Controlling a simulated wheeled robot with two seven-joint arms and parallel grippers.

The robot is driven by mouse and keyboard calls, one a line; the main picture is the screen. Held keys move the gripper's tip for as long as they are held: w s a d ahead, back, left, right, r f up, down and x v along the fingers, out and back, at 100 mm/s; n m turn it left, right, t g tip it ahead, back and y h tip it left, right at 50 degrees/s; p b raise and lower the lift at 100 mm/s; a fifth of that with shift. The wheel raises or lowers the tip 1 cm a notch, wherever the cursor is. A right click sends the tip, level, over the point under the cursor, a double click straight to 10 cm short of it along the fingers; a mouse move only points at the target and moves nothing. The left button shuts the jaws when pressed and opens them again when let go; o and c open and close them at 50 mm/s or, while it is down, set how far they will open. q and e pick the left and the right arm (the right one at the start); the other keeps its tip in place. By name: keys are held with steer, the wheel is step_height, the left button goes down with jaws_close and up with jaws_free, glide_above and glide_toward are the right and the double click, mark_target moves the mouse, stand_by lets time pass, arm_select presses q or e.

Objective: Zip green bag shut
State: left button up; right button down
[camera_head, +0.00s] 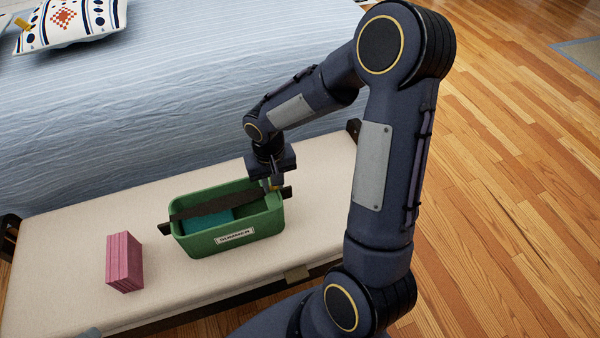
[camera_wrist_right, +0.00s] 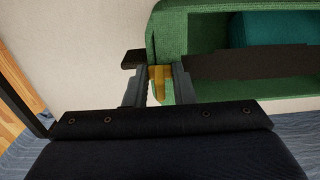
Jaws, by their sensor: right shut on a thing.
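The green bag (camera_head: 262,228) stands upright on the bench, with a label reading "SUMMER" on its front. Its top is partly open, and a teal item (camera_head: 208,222) shows inside. A dark strip (camera_head: 205,209) runs lengthwise across the opening, with ends sticking out past both sides. My right gripper (camera_head: 276,186) is at the bag's right end, shut on a small gold zip pull (camera_wrist_right: 160,73). In the right wrist view, the pull sits between the two fingers beside the strip's end. My left gripper is not in view.
A pink folded stack (camera_head: 124,262) stands on the cream bench (camera_head: 60,270) left of the bag. A bed with a striped blue cover (camera_head: 140,110) lies behind, with a patterned pillow (camera_head: 65,22). Wood floor (camera_head: 500,200) is open at the right.

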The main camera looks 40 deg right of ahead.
mark_target(255, 194)
steer(key=shift+w+a+f+b, duration=0.15)
steer(key=shift+w+a, duration=0.1)
steer(key=shift+a, duration=0.5)
steer(key=shift+w+a+r+b, duration=0.1)
steer(key=shift+w+a+b, duration=0.1)
steer(key=shift+a, duration=0.6)
steer(key=shift+w+a+f+b, duration=0.1)
steer(key=shift+w+a, duration=0.15)
steer(key=shift+a, duration=0.5)
steer(key=c, duration=1.3)
jaws_free()
steer(key=shift+d+r+p, duration=0.1)
steer(key=shift+r+p, duration=2.3)
steer(key=shift+r, duration=0.75)
steer(key=shift+w, duration=0.1)
